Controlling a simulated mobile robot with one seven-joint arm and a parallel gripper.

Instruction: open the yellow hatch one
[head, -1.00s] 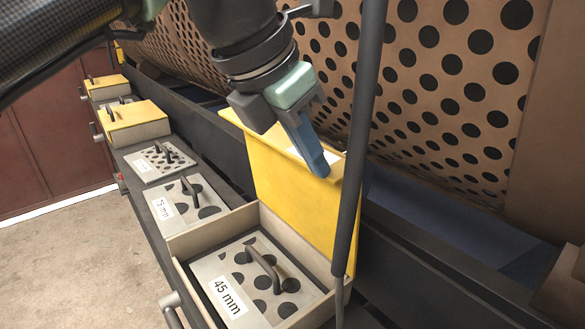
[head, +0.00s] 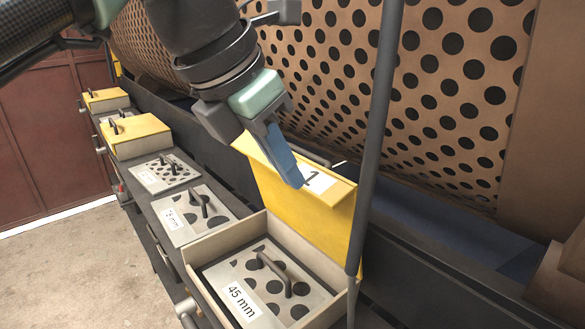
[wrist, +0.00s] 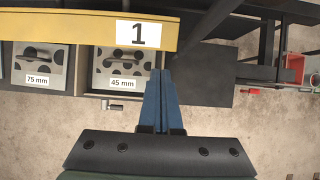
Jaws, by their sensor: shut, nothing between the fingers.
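The yellow hatch (head: 285,190) labelled 1 stands upright, swung open at the back edge of its box (head: 199,262). Its lip and number label also show in the wrist view (wrist: 80,34). Inside the open box lies a perforated plate (head: 262,285) with a handle and a 45 mm label; this plate also shows in the wrist view (wrist: 122,66). My gripper (head: 300,186) is shut and empty, with its blue fingers in front of the hatch's upper lip beside the label. In the wrist view the fingertips (wrist: 158,72) sit just below the lip; I cannot tell whether they touch it.
Further left are a 75 mm plate (head: 186,216), another perforated plate (head: 160,173) and two closed yellow hatches (head: 136,131) (head: 105,97). A dark vertical post (head: 372,150) stands right of the open hatch. The perforated drum (head: 440,100) fills the back. Floor is clear at left.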

